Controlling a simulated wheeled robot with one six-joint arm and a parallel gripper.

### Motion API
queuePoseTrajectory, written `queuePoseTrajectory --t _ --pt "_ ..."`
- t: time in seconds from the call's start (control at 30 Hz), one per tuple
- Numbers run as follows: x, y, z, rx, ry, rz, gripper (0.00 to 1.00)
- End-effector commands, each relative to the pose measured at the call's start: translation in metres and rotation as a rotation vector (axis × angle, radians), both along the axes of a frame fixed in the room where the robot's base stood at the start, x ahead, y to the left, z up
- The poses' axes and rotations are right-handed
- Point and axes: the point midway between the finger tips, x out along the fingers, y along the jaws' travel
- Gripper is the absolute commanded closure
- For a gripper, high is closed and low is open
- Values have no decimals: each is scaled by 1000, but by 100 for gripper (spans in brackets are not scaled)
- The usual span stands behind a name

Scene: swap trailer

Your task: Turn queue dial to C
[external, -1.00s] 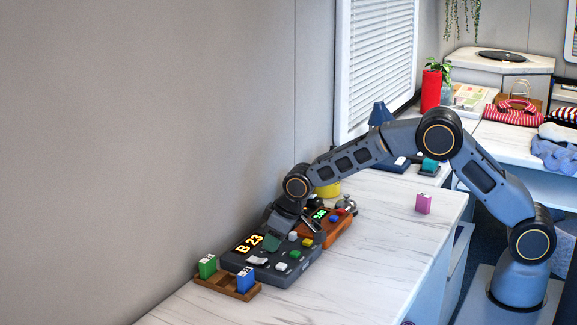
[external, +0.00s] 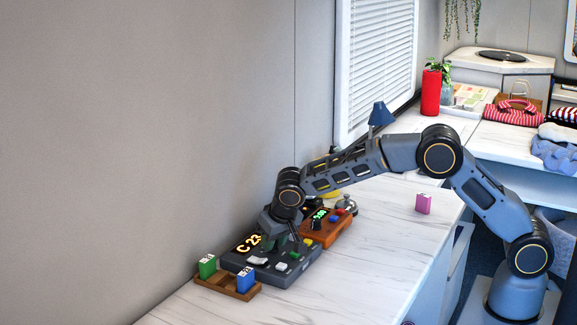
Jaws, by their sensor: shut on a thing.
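The dark grey queue console (external: 240,266) lies on the counter by the wall. Its lit orange display (external: 249,243) reads C 23. My gripper (external: 281,241) reaches down onto the middle of the console and is shut on the queue dial. The dial itself is mostly hidden behind the fingers. White, green and yellow buttons show on the console around the gripper.
A wooden tray (external: 216,284) with a green block (external: 207,266) and a blue block (external: 245,279) stands at the console's near end. An orange device (external: 335,232) with a green display and a bell sits behind it. A pink block (external: 423,204) stands to the right. The counter's front is clear.

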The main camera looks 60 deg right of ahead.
Motion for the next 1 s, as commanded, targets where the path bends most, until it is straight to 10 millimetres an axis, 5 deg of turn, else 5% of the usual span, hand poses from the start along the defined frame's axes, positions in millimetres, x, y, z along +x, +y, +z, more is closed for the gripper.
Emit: queuePoseTrajectory --t 0.4,0.43,0.63,1.0 --pt "0 0 1 1 -1 -6 94" --pt "0 0 1 1 -1 -6 69" --pt "0 0 1 1 -1 -5 50" --pt "-2 1 7 1 0 -5 48"
